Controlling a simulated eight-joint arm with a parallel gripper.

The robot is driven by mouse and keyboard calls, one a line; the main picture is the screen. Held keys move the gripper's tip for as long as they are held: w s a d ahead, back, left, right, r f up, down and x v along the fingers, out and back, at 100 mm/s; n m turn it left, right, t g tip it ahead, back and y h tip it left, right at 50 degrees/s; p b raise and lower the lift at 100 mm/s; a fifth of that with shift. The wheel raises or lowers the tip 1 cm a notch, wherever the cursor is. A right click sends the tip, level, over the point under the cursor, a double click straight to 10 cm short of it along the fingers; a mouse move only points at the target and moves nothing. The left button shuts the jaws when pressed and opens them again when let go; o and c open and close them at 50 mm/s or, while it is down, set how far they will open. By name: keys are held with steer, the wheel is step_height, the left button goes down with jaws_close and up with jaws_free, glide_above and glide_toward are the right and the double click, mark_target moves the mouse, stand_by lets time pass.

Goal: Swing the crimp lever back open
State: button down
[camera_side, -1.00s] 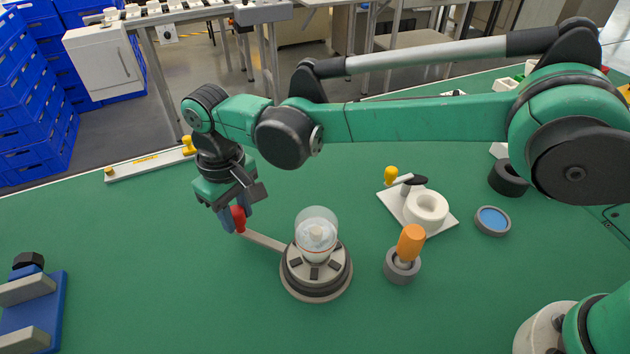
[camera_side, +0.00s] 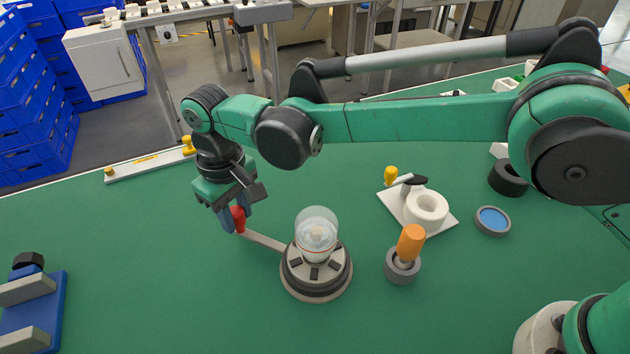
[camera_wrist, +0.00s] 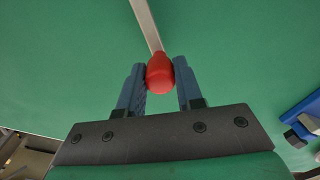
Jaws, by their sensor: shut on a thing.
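The crimp lever is a flat grey-beige bar (camera_side: 264,241) with a red knob (camera_side: 239,219) at its outer end. It reaches out to the upper left from a round grey and dark base (camera_side: 316,273). A clear glass bulb (camera_side: 317,232) stands upright in the middle of that base. My gripper (camera_side: 238,221) is shut on the red knob. In the wrist view the knob (camera_wrist: 160,73) sits between the two blue fingers, and the bar (camera_wrist: 146,25) runs away toward the top. The base and bulb are outside the wrist view.
An orange-handled tool (camera_side: 411,243) stands in a grey holder right of the base. A white plate with a white ring (camera_side: 427,206), a blue-topped dish (camera_side: 492,220) and a black ring (camera_side: 508,179) lie farther right. A blue fixture (camera_side: 45,305) is at lower left. The mat between is clear.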

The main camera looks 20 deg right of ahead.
steer(key=shift+s+a+n, duration=0.65)
steer(key=shift+n, duration=0.15)
steer(key=s+a+n, duration=0.1)
steer(key=s+n, duration=0.1)
steer(key=s+a+n, duration=0.1)
steer(key=s+n, duration=0.1)
steer(key=s+a+n, duration=0.1)
steer(key=s+n, duration=0.1)
steer(key=shift+s+n, duration=0.3)
steer(key=shift+n, duration=0.1)
steer(key=shift+s+n, duration=1.4)
steer(key=shift+s, duration=0.15)
steer(key=c, duration=0.6)
jaws_free()
steer(key=shift+o, duration=0.2)
step_height(320, 180, up, 6)
steer(key=shift+f, duration=0.15)
